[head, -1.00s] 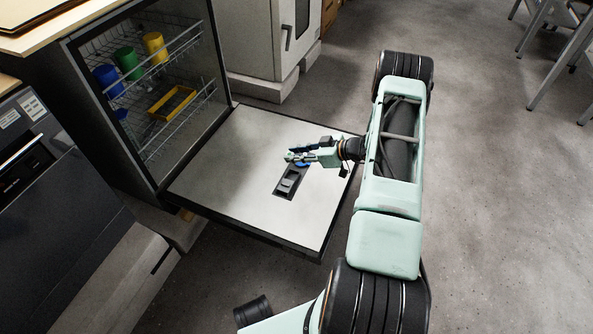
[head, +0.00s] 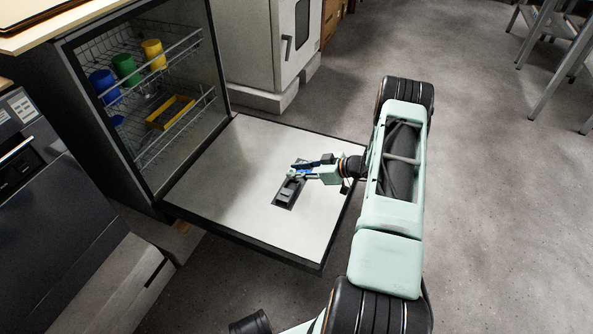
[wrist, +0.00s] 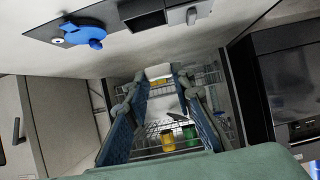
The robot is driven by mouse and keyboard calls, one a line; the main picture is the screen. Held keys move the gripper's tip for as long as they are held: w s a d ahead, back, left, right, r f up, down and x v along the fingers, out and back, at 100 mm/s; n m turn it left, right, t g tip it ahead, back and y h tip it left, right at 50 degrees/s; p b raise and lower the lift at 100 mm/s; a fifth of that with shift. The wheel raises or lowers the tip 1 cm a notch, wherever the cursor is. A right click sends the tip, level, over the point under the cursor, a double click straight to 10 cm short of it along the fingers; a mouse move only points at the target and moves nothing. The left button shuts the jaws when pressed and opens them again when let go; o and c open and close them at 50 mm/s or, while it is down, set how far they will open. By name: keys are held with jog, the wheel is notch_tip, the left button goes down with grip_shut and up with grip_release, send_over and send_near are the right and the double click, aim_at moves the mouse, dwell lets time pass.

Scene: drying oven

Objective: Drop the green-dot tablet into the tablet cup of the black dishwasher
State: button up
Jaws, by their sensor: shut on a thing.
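The black dishwasher (head: 108,120) stands at the left with its door (head: 225,170) folded down flat. A dark dispenser panel (head: 281,203) with the tablet cup lies in the door's inner face; my gripper partly covers it in the head view. In the wrist view the panel shows at the top, with a blue round cap (wrist: 84,33) and a dark recess (wrist: 140,16). My gripper (head: 291,173) is just above the panel's far end. It is shut on a small pale tablet (wrist: 158,72) between the fingertips. A tiny green spot shows at the tips in the head view.
Wire racks inside hold a blue cup (head: 103,83), a green cup (head: 125,69), a yellow cup (head: 153,53) and a yellow tray (head: 171,111). A white cabinet (head: 262,45) stands behind. The door around the panel is clear.

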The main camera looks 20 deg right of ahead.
aim_at(297, 186)
jog(key=shift+f, duration=2.6)
jog(key=o, duration=0.9)
jog(key=v, duration=1.2)
